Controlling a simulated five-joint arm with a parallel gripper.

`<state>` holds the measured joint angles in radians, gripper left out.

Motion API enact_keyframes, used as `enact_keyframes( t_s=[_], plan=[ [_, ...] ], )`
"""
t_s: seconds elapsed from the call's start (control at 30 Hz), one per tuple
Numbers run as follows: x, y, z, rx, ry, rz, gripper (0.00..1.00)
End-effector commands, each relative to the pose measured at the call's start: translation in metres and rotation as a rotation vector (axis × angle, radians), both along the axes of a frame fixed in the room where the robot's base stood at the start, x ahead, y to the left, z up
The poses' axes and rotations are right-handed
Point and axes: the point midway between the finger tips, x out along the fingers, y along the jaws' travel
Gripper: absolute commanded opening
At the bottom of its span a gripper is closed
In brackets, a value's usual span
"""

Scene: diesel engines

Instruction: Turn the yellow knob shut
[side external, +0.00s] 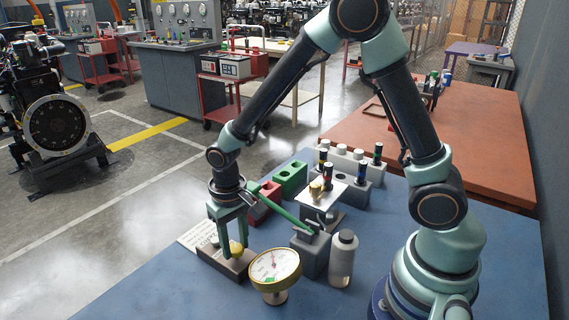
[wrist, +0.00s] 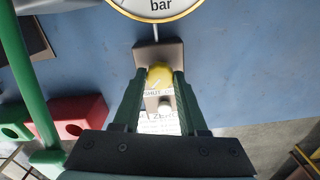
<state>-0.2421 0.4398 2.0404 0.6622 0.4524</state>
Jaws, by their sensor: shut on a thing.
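The yellow knob (side external: 236,249) sits on a small grey-brown block (side external: 222,266) at the front left of the blue table. My gripper (side external: 232,245) points down over the block with its green fingers on either side of the knob. The wrist view shows the yellow knob (wrist: 160,74) between the two fingertips, which are shut on it. Lettering that seems to read "SHUT" shows on the block beside the knob. A small white part (wrist: 165,107) lies between the fingers, nearer the palm. The fingers hide the knob's sides, and its turn angle is hard to tell.
A round brass-rimmed gauge (side external: 274,266) stands close right of the block. A grey block (side external: 311,254) with a green lever (side external: 292,217) and a clear bottle (side external: 342,260) stand further right. Red (side external: 261,205) and green (side external: 290,179) blocks stand behind.

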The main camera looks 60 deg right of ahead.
Motion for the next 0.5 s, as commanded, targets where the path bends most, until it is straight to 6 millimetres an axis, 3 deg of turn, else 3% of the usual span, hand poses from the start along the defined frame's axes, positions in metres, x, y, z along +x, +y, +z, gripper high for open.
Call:
enact_keyframes(
  t_s=[0.27,0.3,0.33,0.5],
  plan=[
    [0.0012,0.0002,0.001,0.001,-0.003,-0.002,0.0],
    [0.0011,0.0001,0.001,0.0,-0.003,-0.002,0.57],
    [0.001,0.0001,0.001,0.0,-0.003,-0.002,0.68],
    [0.0007,0.0,0.0005,0.001,-0.002,-0.001,0.72]
  ],
)
